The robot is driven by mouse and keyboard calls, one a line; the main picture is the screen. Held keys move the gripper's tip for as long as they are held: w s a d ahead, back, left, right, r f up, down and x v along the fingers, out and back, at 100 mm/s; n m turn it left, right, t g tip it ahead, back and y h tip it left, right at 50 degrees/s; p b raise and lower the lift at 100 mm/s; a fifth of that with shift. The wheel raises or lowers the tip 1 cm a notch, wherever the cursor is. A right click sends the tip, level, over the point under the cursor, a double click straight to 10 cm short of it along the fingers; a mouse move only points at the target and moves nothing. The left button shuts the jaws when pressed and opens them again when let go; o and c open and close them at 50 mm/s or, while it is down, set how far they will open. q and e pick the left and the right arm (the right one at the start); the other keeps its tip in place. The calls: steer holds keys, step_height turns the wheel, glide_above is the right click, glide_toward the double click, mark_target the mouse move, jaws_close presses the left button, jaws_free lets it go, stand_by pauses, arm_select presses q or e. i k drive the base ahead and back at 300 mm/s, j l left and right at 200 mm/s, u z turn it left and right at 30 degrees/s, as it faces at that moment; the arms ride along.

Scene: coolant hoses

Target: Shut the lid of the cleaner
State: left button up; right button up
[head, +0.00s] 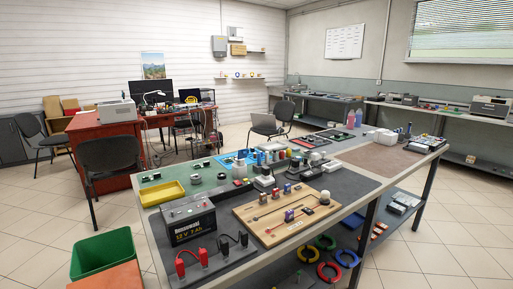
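I cannot pick out the cleaner or its lid for certain at this distance. A grey and dark boxy machine (489,109) stands on the back bench at the far right. A smaller grey machine (402,99) is to its left on the same bench. A light grey boxy device (116,111) sits on the red desk at the left. None of them shows a clearly raised lid. Neither of my grippers is in view.
A long workbench (345,185) fills the foreground, with a black battery (188,222), a wooden board (285,215) and a yellow tray (162,193). A green bin (103,255) stands on the floor at left.

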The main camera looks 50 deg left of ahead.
mark_target(243, 153)
steer(key=i+u, duration=0.3)
steer(key=i, duration=0.3)
steer(key=i+l+u, duration=0.35)
steer(key=i, duration=0.25)
steer(key=i+u, duration=0.2)
steer(key=u, duration=0.25)
steer(key=i+l+u, duration=0.1)
steer(key=u, duration=0.35)
steer(key=i+l+u, duration=0.15)
steer(key=u, duration=0.35)
steer(key=i+l+u, duration=0.2)
steer(key=u, duration=0.25)
